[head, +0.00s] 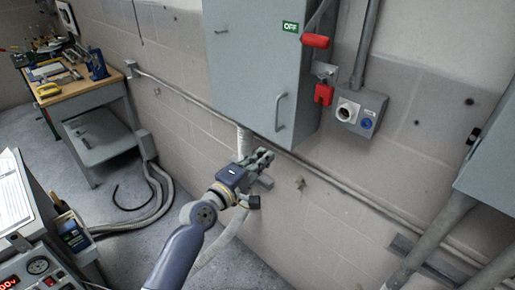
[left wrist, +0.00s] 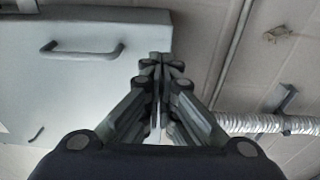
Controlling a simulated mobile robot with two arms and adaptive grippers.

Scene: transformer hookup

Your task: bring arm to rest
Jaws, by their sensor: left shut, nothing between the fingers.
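My left gripper (head: 264,158) is held up in front of the wall, just below the grey electrical cabinet (head: 250,65). Its fingers are shut and empty; the left wrist view shows the two fingertips (left wrist: 162,62) together. The cabinet also fills the upper left of the left wrist view (left wrist: 95,85), with its door handle (left wrist: 82,50) beside the fingers. I cannot tell from these views whether the fingers touch anything. My right gripper is not in view.
The red switch lever (head: 315,41) and red lock (head: 323,94) are on the cabinet's right side. A socket box (head: 375,112) is beside them. A conduit (head: 330,185) runs along the wall. A workbench (head: 85,90) stands at left, with cables (head: 155,195) on the floor.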

